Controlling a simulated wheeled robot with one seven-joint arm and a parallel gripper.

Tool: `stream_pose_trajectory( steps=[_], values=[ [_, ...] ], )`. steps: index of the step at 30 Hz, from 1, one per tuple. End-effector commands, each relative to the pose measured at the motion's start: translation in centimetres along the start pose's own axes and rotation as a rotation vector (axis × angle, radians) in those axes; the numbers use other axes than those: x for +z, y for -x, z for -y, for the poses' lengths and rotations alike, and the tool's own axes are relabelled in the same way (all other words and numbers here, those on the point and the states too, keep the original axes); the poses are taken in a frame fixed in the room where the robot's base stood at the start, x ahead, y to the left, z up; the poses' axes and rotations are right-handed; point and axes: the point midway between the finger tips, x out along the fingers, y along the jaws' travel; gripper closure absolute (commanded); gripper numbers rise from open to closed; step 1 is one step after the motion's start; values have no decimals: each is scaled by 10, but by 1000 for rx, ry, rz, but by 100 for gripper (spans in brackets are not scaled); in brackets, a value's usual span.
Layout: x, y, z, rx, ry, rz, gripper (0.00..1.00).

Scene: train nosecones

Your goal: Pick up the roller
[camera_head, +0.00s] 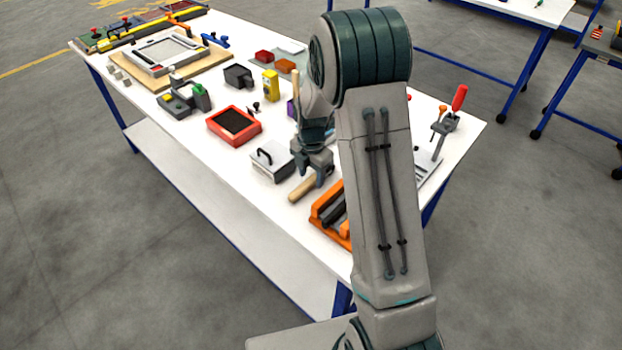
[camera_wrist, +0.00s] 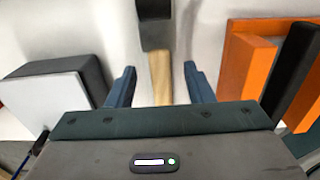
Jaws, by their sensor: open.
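A wooden-handled tool with a dark, blocky end lies on the white table; it may be the roller, but its working end is only partly visible. In the wrist view its dark end (camera_wrist: 155,35) is at the top centre and its pale wooden handle (camera_wrist: 161,80) runs down between my fingers. My gripper (camera_wrist: 159,72) is open, with one blue finger on each side of the tool. Gaps show on both sides, and nothing is held.
An orange holder with black bars (camera_wrist: 246,70) stands close on the right, also seen in the head view (camera_head: 321,212). A white-topped dark box (camera_wrist: 50,95) is close on the left. A red tray (camera_head: 252,134) and a yellow item (camera_head: 270,85) stand farther along the table.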

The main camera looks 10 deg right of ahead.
Motion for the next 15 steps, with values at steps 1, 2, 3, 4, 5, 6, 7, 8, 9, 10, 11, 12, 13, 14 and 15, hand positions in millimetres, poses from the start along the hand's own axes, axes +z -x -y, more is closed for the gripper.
stream_pose_trajectory(
  steps=[1,2,3,4,5,6,7,8,9,10,11,12,13,14,15],
  values=[
    [0,-5,1,-3,0,-1,53],
    [0,-7,0,-1,0,-1,53],
    [0,-9,0,0,-1,0,53],
    [0,-10,0,0,-1,0,53],
    [0,-10,0,0,-1,0,53],
    [0,-11,0,0,-1,0,53],
    [0,-11,0,0,-1,0,53],
    [0,-11,0,0,-1,1,53],
    [0,-11,0,0,-1,0,53],
    [0,-11,0,0,-1,0,53],
    [0,-11,0,0,-1,0,55],
    [0,-11,0,0,-1,1,67],
    [0,-11,0,0,-1,0,75],
    [0,-11,0,1,-1,1,83],
    [0,-11,0,1,-1,1,94]
  ],
)
